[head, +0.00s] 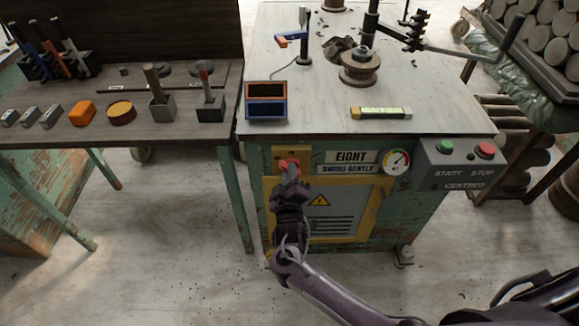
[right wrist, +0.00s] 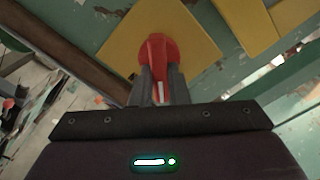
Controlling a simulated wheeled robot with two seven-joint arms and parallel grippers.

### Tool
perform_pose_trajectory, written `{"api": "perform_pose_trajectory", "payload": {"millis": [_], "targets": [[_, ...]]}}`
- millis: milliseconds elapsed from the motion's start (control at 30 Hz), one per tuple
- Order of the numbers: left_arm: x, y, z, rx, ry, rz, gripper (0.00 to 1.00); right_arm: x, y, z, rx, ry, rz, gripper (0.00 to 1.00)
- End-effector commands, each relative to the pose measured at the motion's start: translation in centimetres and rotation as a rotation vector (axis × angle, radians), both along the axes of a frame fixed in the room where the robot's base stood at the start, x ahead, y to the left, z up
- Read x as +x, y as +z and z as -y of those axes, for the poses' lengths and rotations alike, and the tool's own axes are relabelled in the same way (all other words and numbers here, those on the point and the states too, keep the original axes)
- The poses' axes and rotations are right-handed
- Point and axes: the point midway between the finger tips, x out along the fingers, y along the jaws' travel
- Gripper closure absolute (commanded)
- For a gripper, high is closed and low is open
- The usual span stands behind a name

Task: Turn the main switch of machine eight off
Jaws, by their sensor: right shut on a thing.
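Machine eight stands in the middle of the head view, with its "EIGHT" sign (head: 351,157) on the green front. The red main switch (head: 290,166) sits on a yellow plate (head: 279,152) at the front's upper left. My right gripper (head: 289,180) is shut on the red switch handle and hides part of it. In the right wrist view the red switch (right wrist: 158,50) stands before the yellow plate (right wrist: 198,38), its handle between the fingers of my right gripper (right wrist: 162,78). The exact angle of the handle is hard to tell. My left gripper is not in view.
A control box (head: 460,163) with green START and red STOP buttons is on the machine's right. A round gauge (head: 396,162) is beside the sign. A tool bench (head: 60,135) is at left.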

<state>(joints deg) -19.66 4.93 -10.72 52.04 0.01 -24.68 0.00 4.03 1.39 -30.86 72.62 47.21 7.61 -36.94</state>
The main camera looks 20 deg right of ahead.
Motion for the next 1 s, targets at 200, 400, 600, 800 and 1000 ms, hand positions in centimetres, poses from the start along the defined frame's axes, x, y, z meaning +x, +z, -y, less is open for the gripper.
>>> {"api": "perform_pose_trajectory", "payload": {"millis": [200, 400, 600, 800, 1000], "targets": [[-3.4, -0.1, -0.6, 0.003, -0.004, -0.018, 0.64, 0.0, 0.2, -0.2, -0.199, 0.002, -0.057, 1.0], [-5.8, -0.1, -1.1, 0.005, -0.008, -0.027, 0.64, 0.1, -0.1, -0.3, -0.373, 0.001, -0.108, 1.0], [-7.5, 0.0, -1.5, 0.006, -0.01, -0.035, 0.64, 0.1, -0.3, -0.3, -0.516, 0.002, -0.148, 1.0], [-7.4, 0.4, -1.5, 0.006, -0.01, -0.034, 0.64, 0.1, -0.6, -0.3, -0.616, 0.001, -0.178, 1.0], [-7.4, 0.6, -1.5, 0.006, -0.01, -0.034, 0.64, 0.1, -0.7, -0.3, -0.67, 0.002, -0.193, 1.0]]}}
